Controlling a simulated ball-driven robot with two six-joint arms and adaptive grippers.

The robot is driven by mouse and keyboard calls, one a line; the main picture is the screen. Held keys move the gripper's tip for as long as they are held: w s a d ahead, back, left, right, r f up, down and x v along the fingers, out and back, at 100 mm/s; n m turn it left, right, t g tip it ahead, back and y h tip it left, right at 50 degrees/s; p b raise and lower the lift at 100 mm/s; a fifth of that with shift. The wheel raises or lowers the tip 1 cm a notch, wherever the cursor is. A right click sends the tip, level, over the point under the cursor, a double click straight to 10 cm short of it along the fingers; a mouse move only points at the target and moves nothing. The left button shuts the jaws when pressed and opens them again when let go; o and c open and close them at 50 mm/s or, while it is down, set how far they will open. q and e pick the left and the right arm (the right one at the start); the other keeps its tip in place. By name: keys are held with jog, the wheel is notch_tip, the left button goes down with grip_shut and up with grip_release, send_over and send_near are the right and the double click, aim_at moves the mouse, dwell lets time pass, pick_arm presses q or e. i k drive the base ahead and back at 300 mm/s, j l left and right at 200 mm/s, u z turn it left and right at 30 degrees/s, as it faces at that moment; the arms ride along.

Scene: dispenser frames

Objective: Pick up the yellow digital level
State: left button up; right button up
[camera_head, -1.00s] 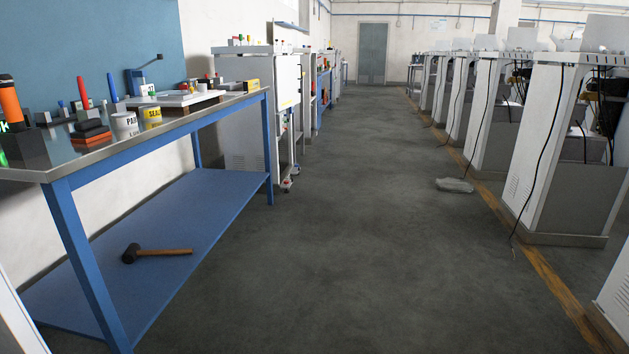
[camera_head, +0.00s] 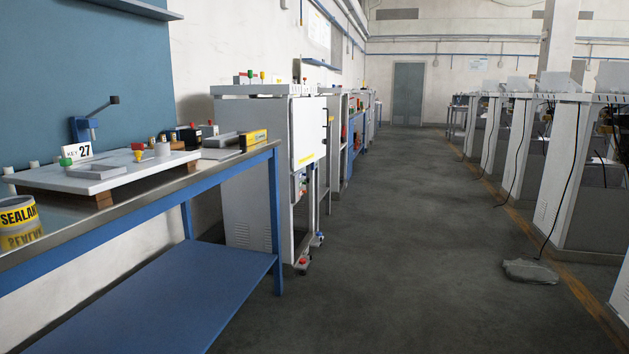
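A small yellow device with a dark face (camera_head: 253,138) lies at the far right end of the workbench top. It may be the yellow digital level, but it is too small to be sure. A grey box-like item (camera_head: 221,140) lies just left of it. The bench (camera_head: 235,163) has a metal-edged top and blue legs. Neither of my grippers is in view.
A white board (camera_head: 95,176) with colored knobs, a blue clamp (camera_head: 86,128), a "KEY 27" card (camera_head: 77,151) and a yellow sealant can (camera_head: 18,222) are on the bench. White cabinets (camera_head: 255,176) stand beyond. The aisle is clear except for a grey lump (camera_head: 530,271).

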aim_at(246, 140)
jog(key=i+l+u, duration=0.25)
jog(key=i, duration=0.2)
jog(key=i+l+u, duration=0.15)
jog(key=i+u, duration=0.15)
jog(key=i, duration=0.15)
jog(key=i+l+u, duration=0.1)
jog(key=u, duration=0.75)
jog(key=i+l+u, duration=0.2)
jog(key=l, duration=0.15)
jog(key=i+l+u, duration=0.45)
jog(key=l, duration=0.25)
jog(key=l+u, duration=0.25)
jog(key=l, duration=0.15)
